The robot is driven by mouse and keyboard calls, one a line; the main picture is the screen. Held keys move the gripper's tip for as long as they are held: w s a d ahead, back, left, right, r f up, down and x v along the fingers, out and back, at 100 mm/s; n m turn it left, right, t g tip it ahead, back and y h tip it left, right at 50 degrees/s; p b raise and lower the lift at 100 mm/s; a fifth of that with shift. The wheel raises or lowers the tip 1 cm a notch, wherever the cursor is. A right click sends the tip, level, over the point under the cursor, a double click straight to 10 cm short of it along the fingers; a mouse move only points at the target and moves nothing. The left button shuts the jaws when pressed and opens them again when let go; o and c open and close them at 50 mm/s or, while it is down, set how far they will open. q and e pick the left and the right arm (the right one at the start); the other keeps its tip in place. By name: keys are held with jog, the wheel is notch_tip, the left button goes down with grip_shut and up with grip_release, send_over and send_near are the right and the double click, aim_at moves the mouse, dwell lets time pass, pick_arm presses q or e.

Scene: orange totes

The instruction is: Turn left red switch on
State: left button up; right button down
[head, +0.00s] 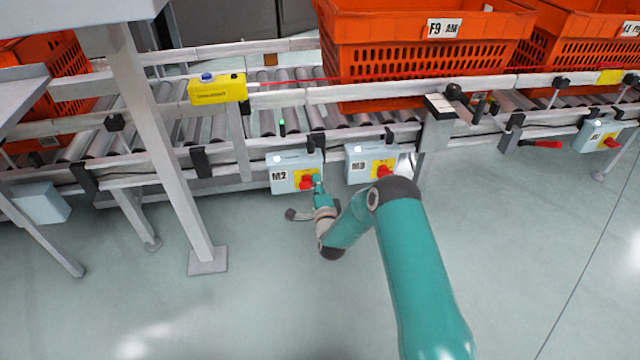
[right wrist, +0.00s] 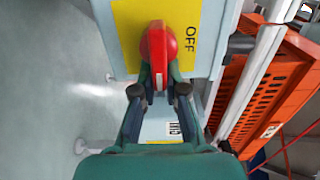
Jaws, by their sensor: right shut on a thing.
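The M2 switch box (head: 296,158) is pale blue with a yellow plate, and its red switch (head: 306,182) is the left one of the two nearby. The M3 box (head: 362,152) with its own red switch (head: 383,171) hangs to its right. My right gripper (head: 317,184) is at the M2 switch. In the right wrist view my right gripper (right wrist: 159,82) is shut on the red switch (right wrist: 157,50), with a finger on each side. The word OFF shows on the yellow plate (right wrist: 193,22) beside it. My left gripper is not in view.
A roller conveyor (head: 285,100) runs behind the boxes, carrying orange totes (head: 420,25). A yellow box (head: 218,90) with a blue button sits on the rail. A grey post (head: 165,140) stands at left. The floor in front is clear.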

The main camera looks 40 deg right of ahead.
jog(key=shift+a+f+y, duration=0.3)
jog(key=shift+a+f, duration=0.05)
jog(key=shift+a, duration=0.25)
jog(key=c, duration=1.2)
grip_release()
jog(key=shift+d+r, duration=0.1)
jog(key=shift+d, duration=0.05)
jog(key=shift+s, duration=0.15)
jog(key=v, duration=1.1)
jog(key=shift+s+a, duration=0.3)
